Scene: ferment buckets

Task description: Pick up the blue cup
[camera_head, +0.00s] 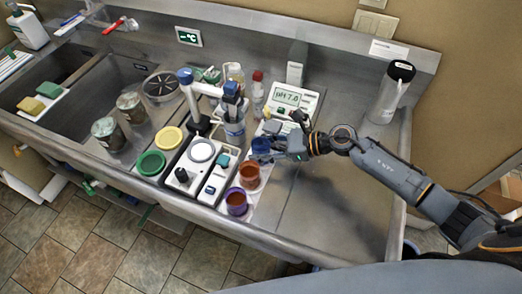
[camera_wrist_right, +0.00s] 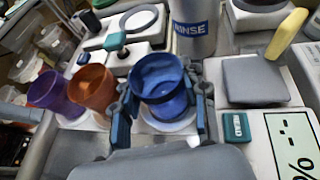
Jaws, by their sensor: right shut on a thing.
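The blue cup (camera_head: 262,145) is near the middle of the steel counter in the head view. In the right wrist view the blue cup (camera_wrist_right: 160,85) stands between the two fingers, with its open top facing the camera. My right gripper (camera_head: 275,153) reaches in from the right and is shut on the blue cup. In the wrist view the fingers of my right gripper (camera_wrist_right: 160,112) touch the cup's sides. A white round surface shows under the cup; I cannot tell whether the cup touches it. My left gripper is not in view.
An orange-brown cup (camera_head: 249,175) and a purple cup (camera_head: 236,202) stand close by. A rinse bottle (camera_head: 234,128), a pH meter (camera_head: 290,98) and a stirrer plate (camera_head: 188,165) surround the cup. The right counter is clear except for a grey tumbler (camera_head: 390,95).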

